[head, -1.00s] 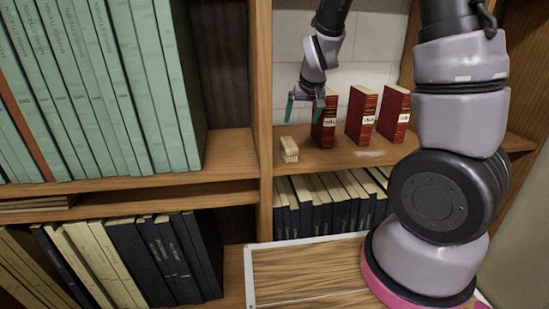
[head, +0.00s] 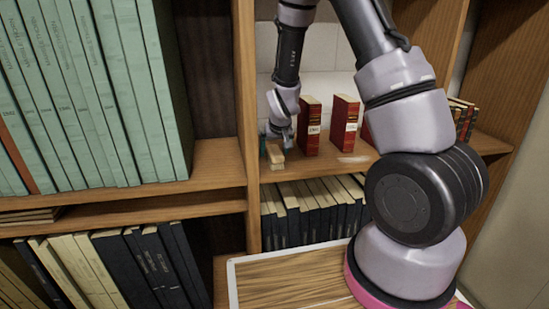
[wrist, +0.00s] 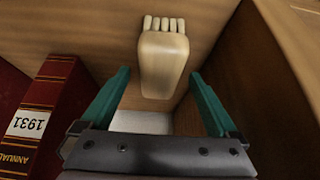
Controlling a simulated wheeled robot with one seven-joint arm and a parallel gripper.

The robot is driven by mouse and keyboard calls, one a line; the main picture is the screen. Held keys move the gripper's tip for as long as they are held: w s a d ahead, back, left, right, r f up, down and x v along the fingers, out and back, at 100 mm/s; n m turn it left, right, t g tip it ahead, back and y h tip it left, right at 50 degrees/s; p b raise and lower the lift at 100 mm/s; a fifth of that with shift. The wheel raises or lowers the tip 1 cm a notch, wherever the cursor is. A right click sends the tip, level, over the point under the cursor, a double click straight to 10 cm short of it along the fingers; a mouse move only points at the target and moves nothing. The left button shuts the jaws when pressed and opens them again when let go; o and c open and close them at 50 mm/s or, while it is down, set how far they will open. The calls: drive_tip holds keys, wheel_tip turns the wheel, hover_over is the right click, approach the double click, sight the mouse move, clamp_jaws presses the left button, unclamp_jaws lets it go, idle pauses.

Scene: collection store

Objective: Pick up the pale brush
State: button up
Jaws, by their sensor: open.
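The pale brush (head: 275,156) lies on the middle shelf, close to the wooden upright at its left. In the wrist view the brush (wrist: 163,62) shows a rounded pale body with several pale tufts at its far end. My gripper (head: 276,143) is open and is at the brush in the head view. In the wrist view the green fingers of my gripper (wrist: 158,88) stand apart, one on each side of the near part of the brush. I cannot tell whether either finger touches it.
Red books (head: 310,126) stand on the same shelf right of the brush; one marked 1931 (wrist: 45,118) is close to the left finger. The wooden upright (head: 247,130) is close on the other side. Dark books (head: 315,215) fill the shelf below.

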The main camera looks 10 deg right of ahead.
drive_tip(key=shift+x, duration=0.8)
drive_tip(key=shift+f, duration=0.25)
clamp_jaws()
